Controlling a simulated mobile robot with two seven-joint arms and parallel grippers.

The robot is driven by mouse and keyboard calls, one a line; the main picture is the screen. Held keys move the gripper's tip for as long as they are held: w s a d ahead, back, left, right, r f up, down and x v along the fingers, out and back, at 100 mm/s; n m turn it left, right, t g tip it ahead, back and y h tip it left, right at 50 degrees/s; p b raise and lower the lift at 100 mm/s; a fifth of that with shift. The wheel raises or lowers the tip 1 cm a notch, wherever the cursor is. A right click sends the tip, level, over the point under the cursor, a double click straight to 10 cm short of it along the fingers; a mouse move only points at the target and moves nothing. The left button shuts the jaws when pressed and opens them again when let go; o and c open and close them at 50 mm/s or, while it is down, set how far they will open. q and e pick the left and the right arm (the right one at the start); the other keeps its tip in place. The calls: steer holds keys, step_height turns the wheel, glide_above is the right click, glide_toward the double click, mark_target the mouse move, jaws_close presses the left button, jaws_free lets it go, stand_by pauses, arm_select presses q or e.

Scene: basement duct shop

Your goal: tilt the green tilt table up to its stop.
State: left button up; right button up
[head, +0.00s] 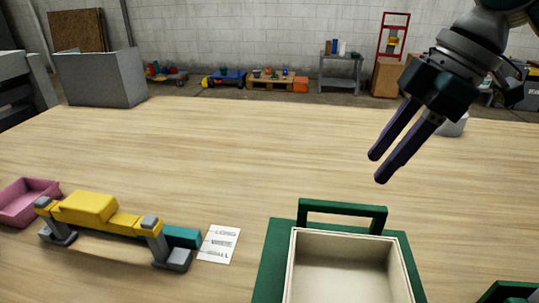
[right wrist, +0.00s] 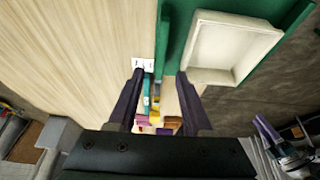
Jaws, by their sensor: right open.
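The green tilt table (head: 268,268) is at the bottom right of the head view, cut off by the lower edge. It bears a shallow cream tray (head: 350,240) and has a green bar handle (head: 342,208) along its far edge. It also shows at the upper right of the right wrist view (right wrist: 172,35); its tilt is hard to judge. My right gripper (head: 377,168) is open and empty, above and beyond the handle, apart from it. Its fingers also frame the right wrist view (right wrist: 160,74). What looks like my left gripper (right wrist: 267,129) is small at that view's lower right, its jaws unclear.
A yellow bridge-like piece on grey feet (head: 95,210) stands at left, with a teal bar (head: 182,237) behind it. A pink bin (head: 28,200) and a printed card (head: 219,244) are nearby. Another green part (head: 508,292) shows at the bottom right corner. The bench's middle is clear.

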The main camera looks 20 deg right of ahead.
mark_target(345, 205)
steer(key=x, duration=0.8)
steer(key=shift+a+f, duration=0.1)
steer(key=shift+f, duration=0.1)
steer(key=shift+c, duration=0.2)
jaws_close()
stand_by(0.8)
